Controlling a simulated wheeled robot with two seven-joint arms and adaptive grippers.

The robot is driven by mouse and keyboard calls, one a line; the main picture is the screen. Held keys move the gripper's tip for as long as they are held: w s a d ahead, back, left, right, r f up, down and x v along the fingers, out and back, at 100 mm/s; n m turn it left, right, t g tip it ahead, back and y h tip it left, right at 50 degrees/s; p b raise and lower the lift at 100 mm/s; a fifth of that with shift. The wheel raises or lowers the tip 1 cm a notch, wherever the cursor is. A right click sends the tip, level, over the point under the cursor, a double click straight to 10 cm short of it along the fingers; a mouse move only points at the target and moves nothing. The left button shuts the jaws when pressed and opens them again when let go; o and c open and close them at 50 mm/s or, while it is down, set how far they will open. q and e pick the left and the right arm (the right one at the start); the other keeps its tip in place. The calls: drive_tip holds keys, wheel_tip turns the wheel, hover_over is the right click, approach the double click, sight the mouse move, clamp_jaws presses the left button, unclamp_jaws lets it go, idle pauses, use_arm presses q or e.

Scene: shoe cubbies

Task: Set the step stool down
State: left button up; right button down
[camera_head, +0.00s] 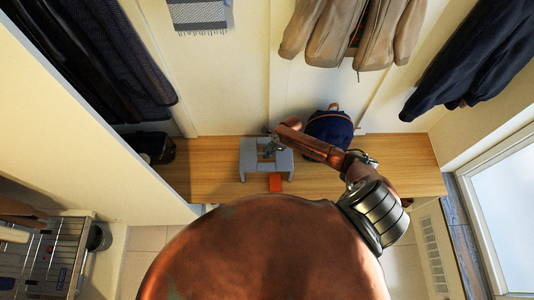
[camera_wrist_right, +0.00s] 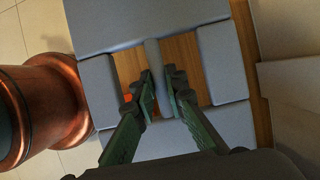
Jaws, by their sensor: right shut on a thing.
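The grey step stool (camera_head: 250,158) shows over the wooden bench, near the middle of the head view. My right gripper (camera_head: 272,147) reaches it from the right and is shut on it. In the right wrist view, the fingers (camera_wrist_right: 161,88) close around the narrow grey middle bar of the stool (camera_wrist_right: 145,20). Wood shows through the openings on both sides of the bar. I cannot tell whether the stool rests on the bench or hangs just above it. My left gripper is not in view.
A navy backpack (camera_head: 330,128) stands behind my right arm. An orange object (camera_head: 276,183) is at the stool's front edge. A dark bag (camera_head: 150,146) lies at the left. Coats hang above.

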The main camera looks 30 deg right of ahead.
drive_tip(key=shift+w, duration=0.15)
drive_tip(key=c, duration=2.4)
unclamp_jaws()
drive_tip(key=shift+f, duration=0.1)
drive_tip(key=o, duration=0.4)
drive_tip(key=shift+o, duration=0.2)
